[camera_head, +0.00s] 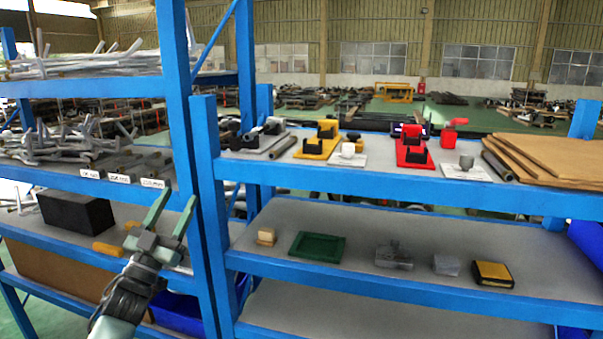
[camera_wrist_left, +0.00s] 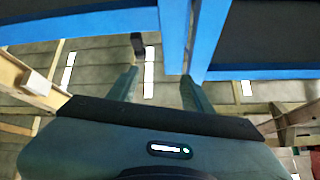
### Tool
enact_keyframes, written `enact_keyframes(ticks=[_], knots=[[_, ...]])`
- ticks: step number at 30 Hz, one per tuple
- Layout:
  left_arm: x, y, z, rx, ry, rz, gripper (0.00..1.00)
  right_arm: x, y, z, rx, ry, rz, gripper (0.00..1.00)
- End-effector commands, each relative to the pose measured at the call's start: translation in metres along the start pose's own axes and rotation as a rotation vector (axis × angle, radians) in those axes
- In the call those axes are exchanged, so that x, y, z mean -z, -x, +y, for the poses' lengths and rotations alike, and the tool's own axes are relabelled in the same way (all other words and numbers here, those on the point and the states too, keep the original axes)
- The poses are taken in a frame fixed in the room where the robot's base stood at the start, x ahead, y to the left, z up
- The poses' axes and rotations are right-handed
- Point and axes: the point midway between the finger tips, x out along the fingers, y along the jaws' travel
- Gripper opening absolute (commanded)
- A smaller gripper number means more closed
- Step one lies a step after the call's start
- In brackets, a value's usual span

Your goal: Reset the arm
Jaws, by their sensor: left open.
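My left gripper (camera_head: 174,212) is in the lower left of the head view, in front of the blue shelving near the upright post. Its two greenish fingers point up and are spread apart, with nothing between them. In the left wrist view the same fingers (camera_wrist_left: 158,83) show apart and empty, with blue shelf beams beyond them. My right gripper is in neither view.
The right rack's upper shelf (camera_head: 334,170) bears red, yellow and grey stands and brown boards (camera_head: 545,155). Its lower shelf (camera_head: 340,215) holds a green tray (camera_head: 316,247) and small blocks. A black box (camera_head: 76,214) sits on the left rack. Blue posts (camera_head: 208,200) stand close to my gripper.

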Motion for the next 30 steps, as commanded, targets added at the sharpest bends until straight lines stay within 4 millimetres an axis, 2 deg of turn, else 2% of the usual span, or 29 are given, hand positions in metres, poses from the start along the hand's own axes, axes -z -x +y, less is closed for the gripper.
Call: enact_keyframes(ticks=[1,3,9,11,12,17,20,23,27,29,30], knots=[[-0.02,0.001,-0.015,0.064,-0.04,-0.087,0.5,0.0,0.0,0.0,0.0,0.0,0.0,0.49],[-0.048,0.007,-0.032,0.134,-0.096,-0.217,0.5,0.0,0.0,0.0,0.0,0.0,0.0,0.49],[-0.116,0.04,-0.057,0.209,-0.211,-0.568,0.5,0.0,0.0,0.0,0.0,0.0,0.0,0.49],[-0.135,0.054,-0.059,0.203,-0.236,-0.67,0.5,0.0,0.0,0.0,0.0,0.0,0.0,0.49],[-0.152,0.07,-0.051,0.197,-0.223,-0.694,0.5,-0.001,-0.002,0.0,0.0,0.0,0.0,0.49],[-0.205,0.126,-0.027,0.178,-0.188,-0.808,0.5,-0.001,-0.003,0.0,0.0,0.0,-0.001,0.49],[-0.239,0.17,-0.009,0.163,-0.164,-0.892,0.5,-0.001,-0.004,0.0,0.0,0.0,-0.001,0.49],[-0.275,0.226,0.014,0.146,-0.135,-0.991,0.5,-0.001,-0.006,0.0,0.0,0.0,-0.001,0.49],[-0.319,0.316,0.052,0.118,-0.091,-1.142,0.5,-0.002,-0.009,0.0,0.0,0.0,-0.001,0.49],[-0.333,0.357,0.069,0.105,-0.073,-1.207,0.5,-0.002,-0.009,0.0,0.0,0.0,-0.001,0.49],[-0.341,0.384,0.08,0.096,-0.06,-1.25,0.5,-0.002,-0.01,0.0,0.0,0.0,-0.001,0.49]])
